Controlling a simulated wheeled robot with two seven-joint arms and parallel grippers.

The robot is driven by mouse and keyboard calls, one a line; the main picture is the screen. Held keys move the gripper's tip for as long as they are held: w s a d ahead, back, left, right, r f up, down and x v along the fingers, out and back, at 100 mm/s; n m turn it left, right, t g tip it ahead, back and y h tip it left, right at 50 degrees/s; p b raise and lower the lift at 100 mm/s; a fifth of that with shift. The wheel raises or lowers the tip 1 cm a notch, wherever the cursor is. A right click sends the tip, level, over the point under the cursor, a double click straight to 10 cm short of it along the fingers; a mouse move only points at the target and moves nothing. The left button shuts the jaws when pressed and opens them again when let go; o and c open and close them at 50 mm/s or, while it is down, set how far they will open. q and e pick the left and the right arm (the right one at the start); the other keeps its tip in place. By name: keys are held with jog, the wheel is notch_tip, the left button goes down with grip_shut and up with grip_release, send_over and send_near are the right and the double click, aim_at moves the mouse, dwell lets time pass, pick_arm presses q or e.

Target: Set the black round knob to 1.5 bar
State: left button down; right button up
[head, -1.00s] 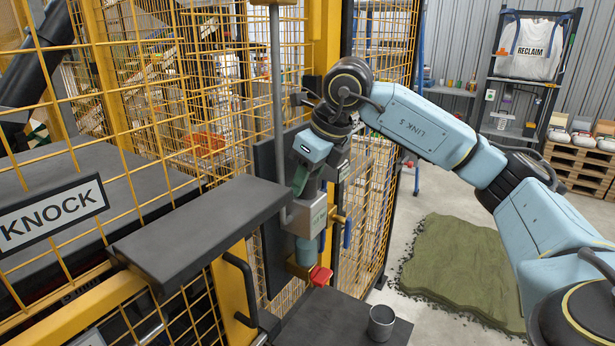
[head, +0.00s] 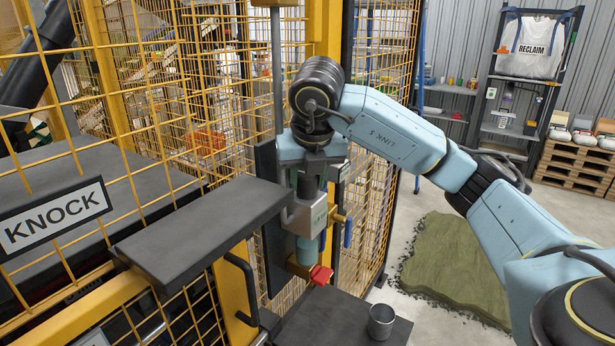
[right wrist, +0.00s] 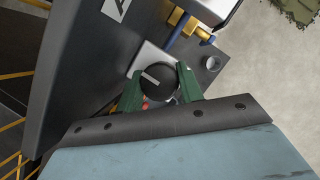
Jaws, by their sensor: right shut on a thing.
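The black round knob (right wrist: 157,84) shows in the right wrist view with a pale pointer line on its top face. It sits on a grey regulator body, which shows in the head view (head: 308,217) on a dark panel by the yellow fence. My right gripper (right wrist: 160,90) is shut on the knob, with one green finger on each side of it. In the head view my right gripper (head: 309,178) points down over the regulator, and the knob is mostly hidden there. I cannot read a scale or pressure value. My left gripper is out of view.
A red handle (head: 320,275) sits below the regulator. A metal cup (head: 381,322) stands on a dark shelf (head: 330,320) at the lower middle. A dark ledge (head: 200,232) juts out at left.

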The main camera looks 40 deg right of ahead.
jog(key=shift+m, duration=0.4)
jog(key=o, duration=1)
